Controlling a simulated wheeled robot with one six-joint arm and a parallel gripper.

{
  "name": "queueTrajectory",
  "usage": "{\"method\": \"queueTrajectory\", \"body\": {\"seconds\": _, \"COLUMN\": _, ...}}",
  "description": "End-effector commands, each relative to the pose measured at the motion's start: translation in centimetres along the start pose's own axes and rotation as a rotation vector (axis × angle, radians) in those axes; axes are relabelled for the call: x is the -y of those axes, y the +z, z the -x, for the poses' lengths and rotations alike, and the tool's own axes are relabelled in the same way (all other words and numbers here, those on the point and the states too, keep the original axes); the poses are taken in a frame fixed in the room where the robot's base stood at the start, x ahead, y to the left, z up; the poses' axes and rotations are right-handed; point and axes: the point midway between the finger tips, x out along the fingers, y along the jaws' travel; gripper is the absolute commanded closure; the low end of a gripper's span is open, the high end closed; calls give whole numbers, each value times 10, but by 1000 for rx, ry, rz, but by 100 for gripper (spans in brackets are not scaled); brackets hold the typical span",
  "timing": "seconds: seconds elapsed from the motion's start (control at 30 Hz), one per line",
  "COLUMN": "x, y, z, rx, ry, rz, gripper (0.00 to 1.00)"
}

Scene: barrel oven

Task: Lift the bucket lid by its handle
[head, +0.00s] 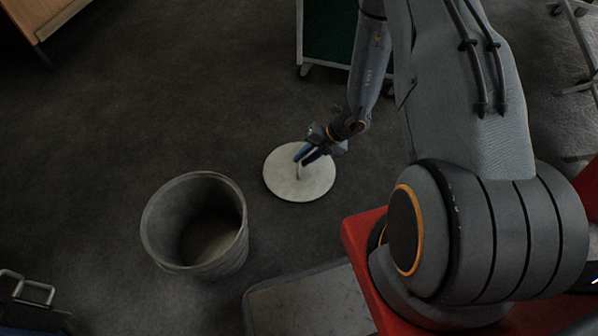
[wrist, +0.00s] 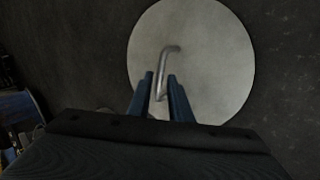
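The bucket lid (head: 282,184) is a pale round disc that appears to lie flat on the dark floor, right of the bucket. It also shows in the wrist view (wrist: 222,50). Its handle is a thin bent metal bar, seen in the head view (head: 298,173) and the wrist view (wrist: 170,49). My gripper (head: 304,155) is above the lid at the handle. In the wrist view its two blue fingers (wrist: 160,76) stand on either side of the handle's lower part, with small gaps visible. The bucket (head: 160,235) is grey, upright, open at the top and looks empty.
A grey flat-topped thing (head: 310,303) stands at the bottom, near the bucket. A green panel with a pale frame (head: 328,32) stands behind the lid. A wooden piece of furniture (head: 45,20) is at top left. The floor around the lid is clear.

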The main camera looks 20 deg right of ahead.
Motion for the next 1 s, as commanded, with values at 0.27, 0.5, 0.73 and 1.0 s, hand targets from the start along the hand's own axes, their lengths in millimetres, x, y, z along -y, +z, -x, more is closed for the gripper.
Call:
{"method": "queueTrajectory", "body": {"seconds": 0.27, "x": 0, "y": 0, "z": -30, "rx": -1, "ry": -1, "rz": 1, "gripper": 82}}
{"method": "queueTrajectory", "body": {"seconds": 0.5, "x": 0, "y": 0, "z": -28, "rx": 0, "ry": 0, "rz": 1, "gripper": 89}}
{"method": "queueTrajectory", "body": {"seconds": 0.73, "x": 0, "y": 0, "z": -28, "rx": 0, "ry": -1, "rz": 1, "gripper": 100}}
{"method": "queueTrajectory", "body": {"seconds": 1.0, "x": 0, "y": 0, "z": -28, "rx": 0, "ry": -1, "rz": 1, "gripper": 100}}
